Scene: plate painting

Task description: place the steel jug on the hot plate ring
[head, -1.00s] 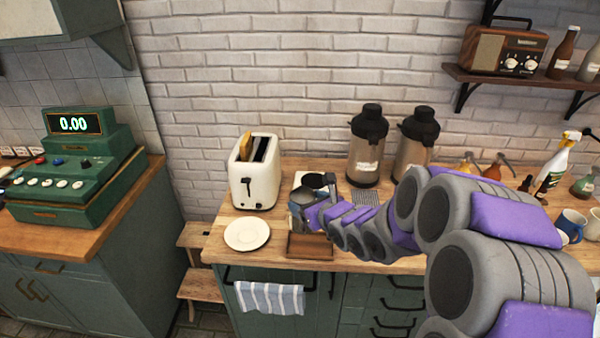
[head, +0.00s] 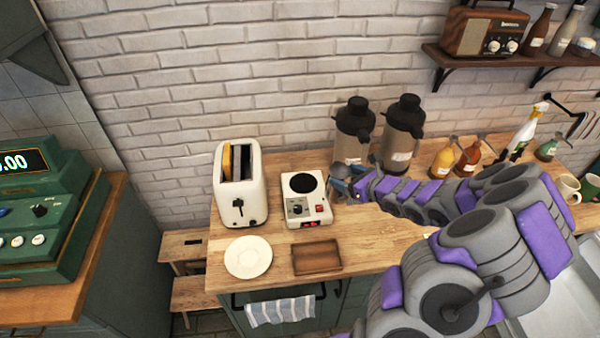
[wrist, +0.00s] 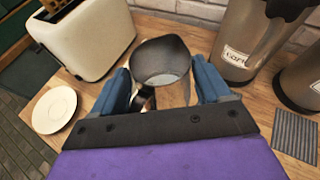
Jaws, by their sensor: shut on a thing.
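The hot plate (head: 308,213) is a white box with a knob, a red switch and a round black ring (head: 303,183) on top. The ring is bare. My gripper (head: 352,184) is shut on the grey steel jug (head: 340,174), just to the right of the hot plate. In the wrist view, the jug (wrist: 160,60) sits between the blue fingers of my gripper (wrist: 164,92), its wide mouth showing. The hot plate cannot be made out in the wrist view. How high the jug is above the counter is hard to tell.
A white toaster (head: 239,190) with bread stands left of the hot plate. A white saucer (head: 248,257) and a wooden tray (head: 317,257) lie in front. Two coffee flasks (head: 353,135) (head: 402,135) stand behind my gripper. A grey ribbed mat (wrist: 296,136) lies at the right.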

